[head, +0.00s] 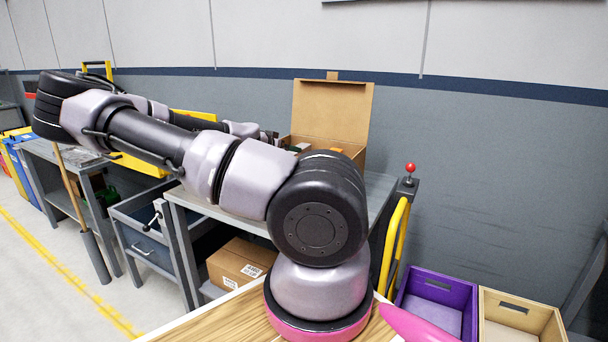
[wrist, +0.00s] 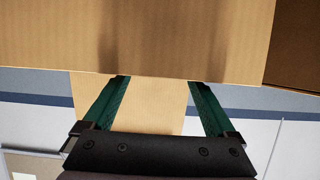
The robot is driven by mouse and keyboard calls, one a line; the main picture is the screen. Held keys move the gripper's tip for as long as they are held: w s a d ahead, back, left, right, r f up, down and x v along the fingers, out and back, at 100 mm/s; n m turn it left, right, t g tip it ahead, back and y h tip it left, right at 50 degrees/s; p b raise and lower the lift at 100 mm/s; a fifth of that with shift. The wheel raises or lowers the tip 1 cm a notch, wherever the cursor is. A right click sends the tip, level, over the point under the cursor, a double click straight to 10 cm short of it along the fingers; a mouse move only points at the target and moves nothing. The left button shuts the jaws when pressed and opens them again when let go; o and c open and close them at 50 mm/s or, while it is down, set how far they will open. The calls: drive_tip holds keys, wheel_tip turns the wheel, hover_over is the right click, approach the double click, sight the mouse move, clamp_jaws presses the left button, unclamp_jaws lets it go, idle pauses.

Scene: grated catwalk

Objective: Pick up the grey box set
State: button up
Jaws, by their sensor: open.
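I cannot make out a grey box set in either view. An open cardboard box (head: 332,110) stands on the grey workbench in the head view, its lid raised at the back. Small green and orange items show at its opening, partly hidden by my arm. My gripper (wrist: 160,82) shows in the wrist view with its two green fingers spread apart and nothing seen held. A large tan cardboard panel (wrist: 190,40) fills the top of that view, close to the fingertips. A narrower tan piece (wrist: 155,105) shows between the fingers. In the head view my arm hides the gripper.
The grey workbench (head: 382,190) has a red-knobbed lever (head: 409,172) at its right end. A closed carton (head: 240,262) sits below. A purple bin (head: 437,300) and a tan bin (head: 520,318) stand at lower right. Open floor (head: 40,285) lies at left.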

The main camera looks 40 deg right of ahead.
drive_tip(key=x, duration=0.8)
drive_tip(key=shift+s+d, duration=0.1)
drive_tip(key=shift+s, duration=0.1)
clamp_jaws()
